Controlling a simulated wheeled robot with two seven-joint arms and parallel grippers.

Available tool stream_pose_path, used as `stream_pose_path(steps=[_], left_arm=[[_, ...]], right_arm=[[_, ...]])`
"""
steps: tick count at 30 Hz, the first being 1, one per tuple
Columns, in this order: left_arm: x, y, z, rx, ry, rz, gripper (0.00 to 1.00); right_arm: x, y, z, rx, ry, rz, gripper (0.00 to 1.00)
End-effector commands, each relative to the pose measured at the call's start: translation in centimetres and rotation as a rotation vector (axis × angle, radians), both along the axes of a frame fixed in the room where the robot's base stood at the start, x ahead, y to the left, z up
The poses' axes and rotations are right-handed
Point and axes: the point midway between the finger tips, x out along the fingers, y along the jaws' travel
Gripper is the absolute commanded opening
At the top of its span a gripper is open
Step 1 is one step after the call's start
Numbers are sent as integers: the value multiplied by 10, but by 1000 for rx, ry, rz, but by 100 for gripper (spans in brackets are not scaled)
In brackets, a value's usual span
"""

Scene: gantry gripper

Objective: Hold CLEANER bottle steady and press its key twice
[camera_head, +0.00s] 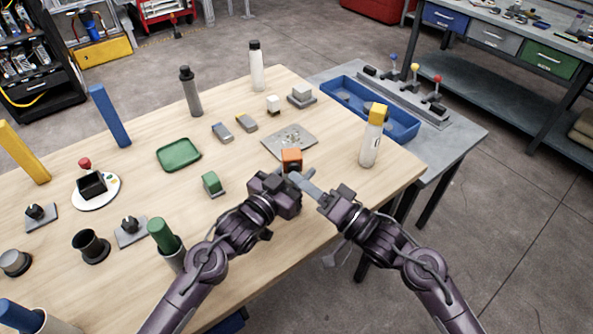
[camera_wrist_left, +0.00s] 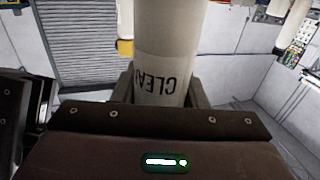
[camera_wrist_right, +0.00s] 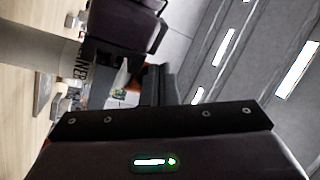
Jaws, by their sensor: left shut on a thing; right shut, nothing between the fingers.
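The CLEANER bottle (camera_wrist_left: 165,40) is white with black lettering and stands between the fingers of my left gripper in the left wrist view. My left gripper (camera_head: 288,180) is shut on it near the table's front edge. Its orange top (camera_head: 291,158) shows in the head view; the grippers hide most of its body there. The bottle also shows at the left of the right wrist view (camera_wrist_right: 35,50). My right gripper (camera_head: 306,186) is shut and empty, its fingers close to the orange top. I cannot tell whether they touch the key.
A white bottle with a yellow cap (camera_head: 370,146) stands to the right. A grey plate (camera_head: 289,142) lies behind the grippers. A green block (camera_head: 211,183) and green tray (camera_head: 179,154) lie to the left. A blue bin (camera_head: 400,128) sits on the side bench.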

Motion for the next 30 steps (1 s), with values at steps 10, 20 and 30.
stream_pose_path(steps=[10,20,30], left_arm=[[0,0,0,1,1,-1,8],[0,0,0,1,1,-1,8],[0,0,0,1,1,-1,8]], right_arm=[[6,1,0,0,0,0,0],[1,0,0,1,1,0,0],[-3,0,0,0,0,0,0]])
